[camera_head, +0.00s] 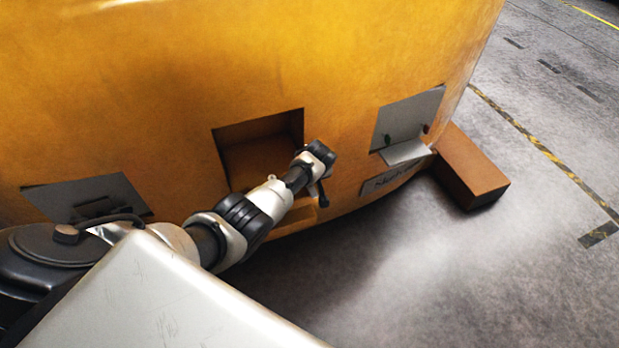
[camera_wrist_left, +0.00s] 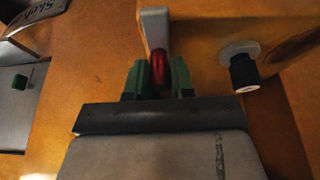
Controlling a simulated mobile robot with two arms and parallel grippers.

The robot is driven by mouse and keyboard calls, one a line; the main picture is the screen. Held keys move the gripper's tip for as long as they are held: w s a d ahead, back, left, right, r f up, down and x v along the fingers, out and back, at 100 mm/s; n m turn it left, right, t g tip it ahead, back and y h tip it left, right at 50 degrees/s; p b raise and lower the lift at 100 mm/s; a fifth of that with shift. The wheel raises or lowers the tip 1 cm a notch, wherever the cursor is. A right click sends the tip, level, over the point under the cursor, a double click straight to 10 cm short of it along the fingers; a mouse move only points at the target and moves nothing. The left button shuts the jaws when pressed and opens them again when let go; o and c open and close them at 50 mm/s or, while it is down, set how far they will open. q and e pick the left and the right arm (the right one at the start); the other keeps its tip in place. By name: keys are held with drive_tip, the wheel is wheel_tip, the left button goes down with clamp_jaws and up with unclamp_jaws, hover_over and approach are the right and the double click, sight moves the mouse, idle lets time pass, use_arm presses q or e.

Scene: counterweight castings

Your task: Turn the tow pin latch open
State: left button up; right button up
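The latch shows in the left wrist view as a grey lever (camera_wrist_left: 155,28) with a red grip (camera_wrist_left: 160,68), in front of the orange-yellow casting. My left gripper (camera_wrist_left: 159,80) has its two green fingertips close against both sides of the red grip, with no clear gap. A black knob (camera_wrist_left: 243,72) on a pale round collar sits to the right of it, apart from the fingers. In the head view my left gripper (camera_head: 322,160) is at the lower right of the casting's square pocket (camera_head: 262,160). It hides the latch there. My right gripper is out of view.
The large yellow casting (camera_head: 200,60) fills the upper left. Grey plates (camera_head: 408,118) and (camera_head: 85,195) are set on its face. A brown block (camera_head: 470,175) lies on the floor at its right.

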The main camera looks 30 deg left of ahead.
use_arm(q)
drive_tip(key=o, duration=0.4)
drive_tip(key=shift+s+d+r+p, duration=0.15)
drive_tip(key=shift+r+p, duration=0.15)
drive_tip(key=shift+r, duration=0.2)
drive_tip(key=p+v, duration=0.2)
drive_tip(key=v, duration=0.7)
drive_tip(key=shift+r, duration=0.3)
drive_tip(key=shift+s+d, duration=0.1)
drive_tip(key=shift+d, duration=0.05)
